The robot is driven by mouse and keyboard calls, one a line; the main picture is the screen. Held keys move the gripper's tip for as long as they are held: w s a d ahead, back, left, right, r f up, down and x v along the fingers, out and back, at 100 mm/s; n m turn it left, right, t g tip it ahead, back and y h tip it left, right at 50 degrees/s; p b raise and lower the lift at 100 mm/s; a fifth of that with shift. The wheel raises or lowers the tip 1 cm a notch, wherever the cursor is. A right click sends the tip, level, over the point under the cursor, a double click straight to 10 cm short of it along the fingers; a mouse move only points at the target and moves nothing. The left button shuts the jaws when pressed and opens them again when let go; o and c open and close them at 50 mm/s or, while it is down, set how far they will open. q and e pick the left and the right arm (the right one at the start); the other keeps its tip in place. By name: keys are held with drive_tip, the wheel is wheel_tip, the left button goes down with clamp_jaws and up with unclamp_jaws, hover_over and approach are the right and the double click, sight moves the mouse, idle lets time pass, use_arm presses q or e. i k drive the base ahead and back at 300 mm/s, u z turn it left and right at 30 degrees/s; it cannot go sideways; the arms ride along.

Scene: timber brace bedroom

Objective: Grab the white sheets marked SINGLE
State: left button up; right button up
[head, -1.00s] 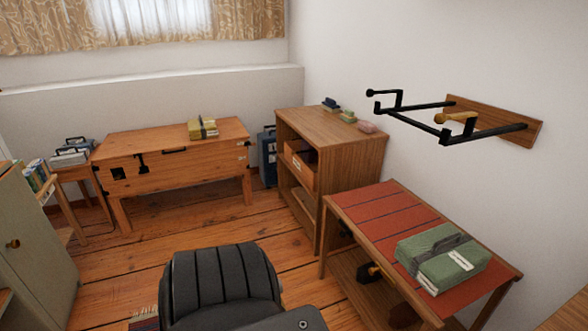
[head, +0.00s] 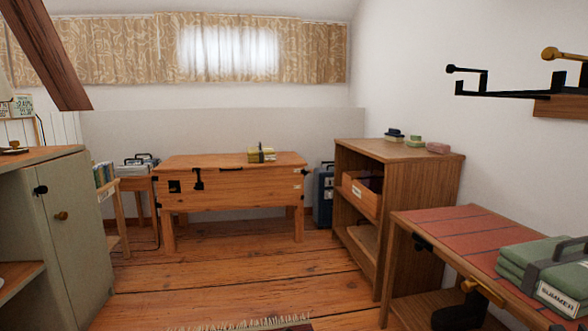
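No label reading SINGLE can be made out. A pale, whitish stack with dark straps or handles (head: 136,168) lies on a small wooden side table (head: 136,182) at the back left; it is too small to tell whether it is sheets or how it is marked. A folded green bundle (head: 540,262) with a grey strap lies on the red-topped table at the right; its white label seems to read SUMMER. A small yellowish strapped bundle (head: 261,155) lies on the wooden chest. Neither of my grippers is in view.
The wooden chest (head: 232,190) stands under the window. A shelf unit (head: 420,190) and the red-topped table (head: 460,226) line the right side; a black wall rack (head: 510,94) juts out above. A grey-green cabinet (head: 75,230) stands left. The middle floor (head: 250,270) is clear.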

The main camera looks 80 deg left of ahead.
sight(137, 168)
drive_tip(key=u, duration=2.55)
drive_tip(key=i, duration=3.75)
drive_tip(key=u, duration=2)
